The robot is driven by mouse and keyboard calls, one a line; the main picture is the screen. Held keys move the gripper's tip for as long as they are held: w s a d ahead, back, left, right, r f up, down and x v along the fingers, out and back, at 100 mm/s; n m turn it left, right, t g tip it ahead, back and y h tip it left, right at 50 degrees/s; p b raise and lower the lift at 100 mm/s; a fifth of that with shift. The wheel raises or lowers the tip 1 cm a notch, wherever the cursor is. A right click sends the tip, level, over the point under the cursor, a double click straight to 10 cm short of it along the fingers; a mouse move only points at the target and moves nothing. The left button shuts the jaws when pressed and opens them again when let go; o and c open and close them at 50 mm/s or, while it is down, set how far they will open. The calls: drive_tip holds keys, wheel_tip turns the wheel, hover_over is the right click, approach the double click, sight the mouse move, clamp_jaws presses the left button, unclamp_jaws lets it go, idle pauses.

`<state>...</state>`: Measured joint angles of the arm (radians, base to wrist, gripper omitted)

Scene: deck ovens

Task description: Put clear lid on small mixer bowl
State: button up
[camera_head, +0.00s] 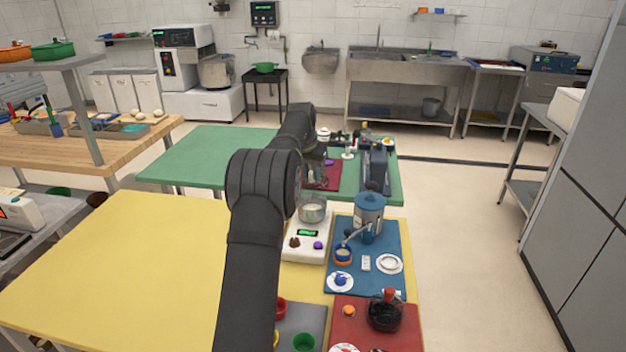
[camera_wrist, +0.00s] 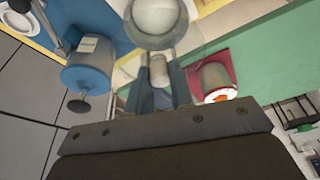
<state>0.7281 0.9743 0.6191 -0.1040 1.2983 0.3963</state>
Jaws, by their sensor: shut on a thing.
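My gripper (camera_wrist: 158,62) is shut on a small pale grey piece (camera_wrist: 158,74) between its two fingers in the wrist view, which looks like the knob of the clear lid. The see-through disc itself is hard to make out. The small metal mixer bowl (camera_head: 313,211) stands upright on the white scale, with pale contents inside. In the wrist view the bowl (camera_wrist: 157,17) is at the top edge, just beyond the fingertips. In the head view my arm covers part of the area behind the bowl, and whether lid and bowl touch cannot be told.
The white scale (camera_head: 305,250) has a green display. To its right, a blue mat (camera_head: 340,282) holds a blue canister (camera_head: 369,215) and small dishes. A red mat (camera_head: 415,335) with a dark jar (camera_head: 384,312) is nearer. The yellow table (camera_head: 130,260) is clear on the left.

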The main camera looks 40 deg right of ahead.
sight(310, 182)
drive_tip(key=shift+s+a+x, duration=0.1)
drive_tip(key=shift+a+x, duration=0.15)
drive_tip(key=shift+x, duration=0.75)
drive_tip(key=shift+s+a+x, duration=0.1)
drive_tip(key=shift+a+x, duration=0.1)
drive_tip(key=shift+x, duration=0.85)
drive_tip(key=shift+s+a+x, duration=0.1)
drive_tip(key=shift+a+x, duration=0.15)
drive_tip(key=shift+x, duration=0.75)
drive_tip(key=shift+f, duration=0.35)
drive_tip(key=o, duration=1.4)
drive_tip(key=shift+o, duration=0.2)
drive_tip(key=shift+r, duration=0.1)
drive_tip(key=shift+r, duration=3.4)
clamp_jaws()
